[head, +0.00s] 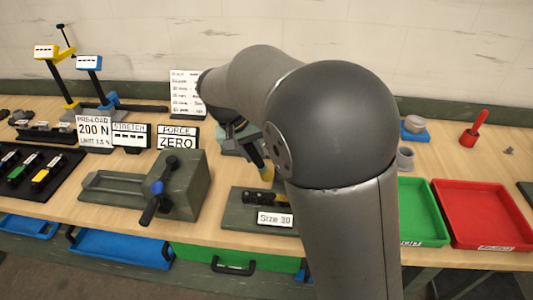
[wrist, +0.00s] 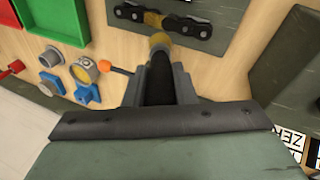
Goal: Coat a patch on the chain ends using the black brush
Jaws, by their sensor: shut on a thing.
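My gripper (wrist: 158,78) is shut on the black brush (wrist: 159,84). The brush's yellow tip (wrist: 159,42) points away from the jaws, toward the chain. In the head view the brush tip (head: 266,173) is just above the green-grey plate (head: 233,216) marked "Size 30". On that plate lie the two dark chain ends, seen in the wrist view as a left piece (wrist: 129,12) and a right piece (wrist: 188,27). A yellow patch (wrist: 153,19) shows between them. I cannot tell whether the tip touches the chain. My arm hides part of the plate in the head view.
A grey-green fixture with a blue-and-black lever (head: 156,190) stands left of the plate. A red tray (head: 485,215) and a green tray (head: 420,213) are at the right. A grey cup (head: 405,158) stands behind them. Sign boards (head: 178,137) stand at the back left.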

